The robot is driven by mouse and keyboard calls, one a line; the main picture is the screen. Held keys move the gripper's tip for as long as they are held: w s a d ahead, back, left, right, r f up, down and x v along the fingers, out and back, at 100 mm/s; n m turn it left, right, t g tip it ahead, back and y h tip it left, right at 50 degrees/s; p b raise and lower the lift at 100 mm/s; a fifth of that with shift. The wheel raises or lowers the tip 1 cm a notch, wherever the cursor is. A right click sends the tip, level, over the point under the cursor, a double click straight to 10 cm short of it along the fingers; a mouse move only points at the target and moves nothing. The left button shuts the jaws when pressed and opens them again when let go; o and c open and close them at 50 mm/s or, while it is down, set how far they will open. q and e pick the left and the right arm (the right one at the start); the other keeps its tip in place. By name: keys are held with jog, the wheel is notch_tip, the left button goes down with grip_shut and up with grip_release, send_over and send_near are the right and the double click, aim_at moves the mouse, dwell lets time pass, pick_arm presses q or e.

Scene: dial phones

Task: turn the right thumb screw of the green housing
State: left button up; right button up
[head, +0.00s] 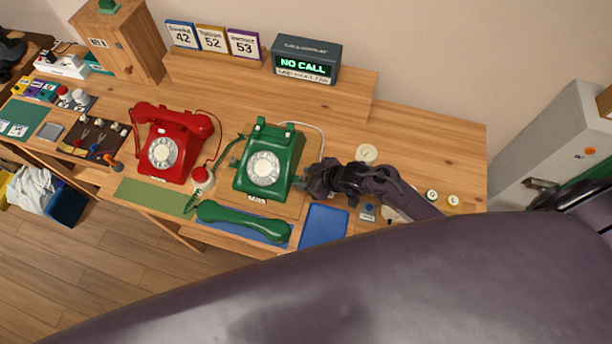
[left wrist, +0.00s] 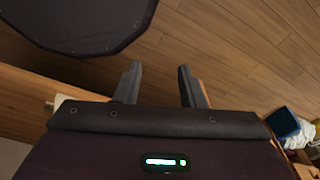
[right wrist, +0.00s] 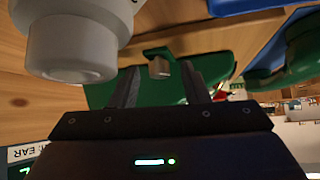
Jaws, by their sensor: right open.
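The green housing (head: 268,165) is a dial phone body with a white dial, standing on the desk. Its green handset (head: 243,222) lies off it, in front. My right gripper (head: 306,180) is at the housing's right side. In the head view this screw is hidden by the gripper. My left gripper (left wrist: 158,85) is open and empty, above the floor, outside the head view.
A red phone (head: 170,143) stands left of the green one. A blue tray (head: 323,226) lies in front, near the right arm. A large pale cylinder (right wrist: 75,45) is close to the right wrist camera. A NO CALL display (head: 306,62) stands on the back shelf.

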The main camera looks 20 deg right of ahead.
jog(key=c, duration=0.4)
grip_shut()
pick_arm(q)
jog(key=shift+s+f, duration=0.1)
jog(key=shift+s, duration=0.8)
